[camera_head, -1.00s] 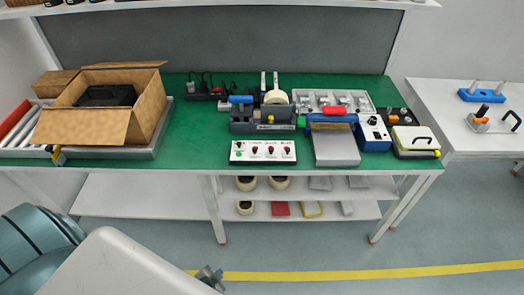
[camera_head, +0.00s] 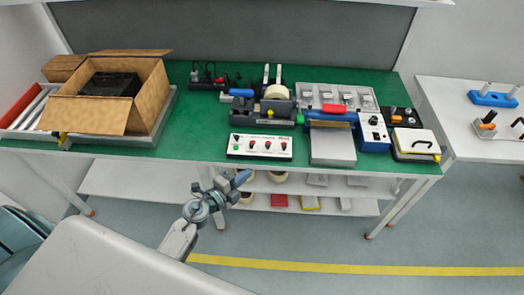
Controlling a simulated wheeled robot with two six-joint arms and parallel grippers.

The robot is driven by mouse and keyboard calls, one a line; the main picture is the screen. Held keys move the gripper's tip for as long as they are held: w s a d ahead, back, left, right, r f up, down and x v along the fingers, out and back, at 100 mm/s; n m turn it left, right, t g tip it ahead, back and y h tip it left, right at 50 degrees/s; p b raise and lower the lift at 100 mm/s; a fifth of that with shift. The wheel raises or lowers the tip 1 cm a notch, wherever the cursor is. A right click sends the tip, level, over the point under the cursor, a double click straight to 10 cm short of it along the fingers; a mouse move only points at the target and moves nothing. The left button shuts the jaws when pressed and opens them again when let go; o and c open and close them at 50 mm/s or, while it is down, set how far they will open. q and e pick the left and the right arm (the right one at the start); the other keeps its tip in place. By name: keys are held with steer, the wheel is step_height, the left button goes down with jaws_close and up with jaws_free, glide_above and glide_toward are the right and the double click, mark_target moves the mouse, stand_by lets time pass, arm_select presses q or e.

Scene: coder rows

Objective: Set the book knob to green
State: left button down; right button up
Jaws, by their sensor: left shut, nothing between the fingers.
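A white control panel (camera_head: 259,147) lies on the green bench top near its front edge. It carries a row of small dark and red knobs (camera_head: 268,145) with small print above them. The print is too small to read, so I cannot tell which knob is the book knob or which way it points. My left gripper (camera_head: 242,178) is below and just in front of the panel, apart from it, in front of the bench's front edge. It is shut and empty, its tip pointing up and right. My right gripper is not in view.
An open cardboard box (camera_head: 104,108) stands on the left of the bench. A tape roll machine (camera_head: 272,110), a grey plate device (camera_head: 332,146) and a blue box with a dial (camera_head: 373,132) stand right of and behind the panel. The floor in front is clear.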

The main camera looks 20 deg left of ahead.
arm_select(q)
glide_toward(268, 147)
steer(key=w+d, duration=0.2)
steer(key=d, duration=0.3)
steer(key=w, duration=0.1)
steer(key=w+a, duration=0.1)
steer(key=w, duration=0.1)
steer(key=shift+w+a+f, duration=0.1)
steer(key=shift+a+f, duration=0.1)
steer(key=shift+a, duration=0.05)
steer(key=shift+w+a+f, duration=0.1)
steer(key=shift+w+a, duration=0.1)
steer(key=shift+w, duration=0.15)
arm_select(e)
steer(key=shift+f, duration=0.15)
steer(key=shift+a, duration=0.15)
